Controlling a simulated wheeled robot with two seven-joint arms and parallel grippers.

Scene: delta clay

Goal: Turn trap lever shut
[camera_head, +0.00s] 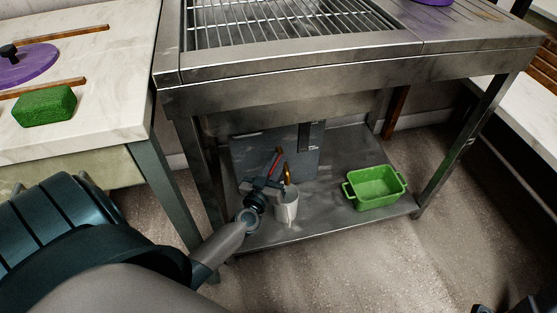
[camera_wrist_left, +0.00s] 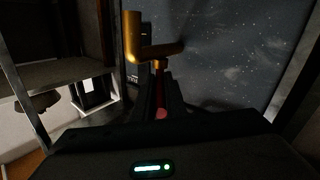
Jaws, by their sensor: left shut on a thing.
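A brass tap (camera_head: 287,173) stands at the front of a dark grey trap box (camera_head: 305,160) under the steel sink unit. Its red lever (camera_head: 277,155) shows just above my left gripper (camera_head: 268,183). In the left wrist view the brass spout (camera_wrist_left: 133,38) points up and to the left, and a bit of red lever (camera_wrist_left: 161,114) shows between the fingers of my left gripper (camera_wrist_left: 160,95). That gripper is shut on the lever, most of which the fingers hide. Dark parts at the bottom right corner of the head view may be my right gripper; its jaws cannot be made out.
A pale bucket (camera_head: 287,207) stands on the lower shelf (camera_head: 325,222) below the tap. A green tub (camera_head: 375,187) sits to its right. The unit's legs and front rail (camera_head: 340,75) frame the space. A marble counter (camera_head: 110,105) is at left.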

